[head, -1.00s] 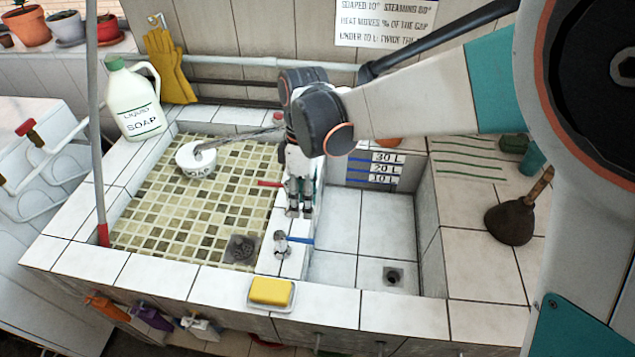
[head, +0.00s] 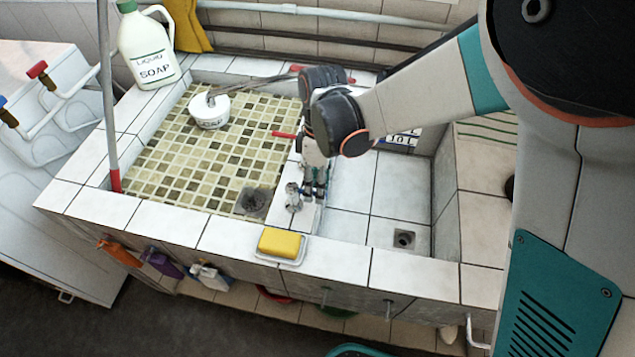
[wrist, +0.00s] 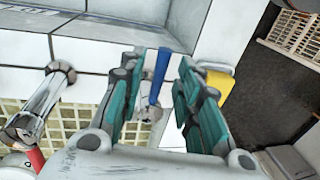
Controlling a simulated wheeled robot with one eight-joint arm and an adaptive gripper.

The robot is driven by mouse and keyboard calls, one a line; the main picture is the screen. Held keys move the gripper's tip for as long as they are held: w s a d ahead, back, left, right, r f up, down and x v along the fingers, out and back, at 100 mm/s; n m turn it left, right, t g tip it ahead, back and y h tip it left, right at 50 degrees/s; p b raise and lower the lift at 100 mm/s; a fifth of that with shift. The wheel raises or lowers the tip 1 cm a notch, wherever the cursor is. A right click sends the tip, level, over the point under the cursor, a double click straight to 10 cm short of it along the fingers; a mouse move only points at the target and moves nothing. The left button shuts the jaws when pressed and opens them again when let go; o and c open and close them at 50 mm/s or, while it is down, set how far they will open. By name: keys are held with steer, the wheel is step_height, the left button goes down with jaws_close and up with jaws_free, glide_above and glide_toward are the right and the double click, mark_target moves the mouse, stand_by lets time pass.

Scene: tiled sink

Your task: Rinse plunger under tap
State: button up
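The plunger (head: 510,188) is nearly all hidden behind my arm at the right; only a dark edge shows. The chrome tap spout (head: 245,80) reaches over the tiled left basin; a chrome pipe (wrist: 40,105) shows at left in the wrist view. A red lever (head: 283,134) and a chrome valve (head: 292,196) are on the divider between the basins. My gripper (head: 316,190) points down at the divider beside this valve. In the wrist view its fingers (wrist: 163,95) are apart and empty, with the blue lever (wrist: 160,72) seen in the gap, apparently untouched.
A yellow sponge (head: 280,241) lies in a dish on the front rim.

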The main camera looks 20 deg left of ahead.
jaws_close()
steer(key=shift+s+m+y, duration=0.15)
steer(key=shift+s+m, duration=0.3)
steer(key=shift+m, duration=0.4)
steer(key=shift+s+m+y, duration=0.15)
steer(key=shift+s+m, duration=0.3)
steer(key=shift+m, duration=0.4)
steer(key=shift+o, duration=0.7)
jaws_free()
step_height(320, 180, up, 12)
steer(key=w, duration=0.2)
steer(key=shift+d, duration=0.3)
steer(key=shift+f, duration=0.1)
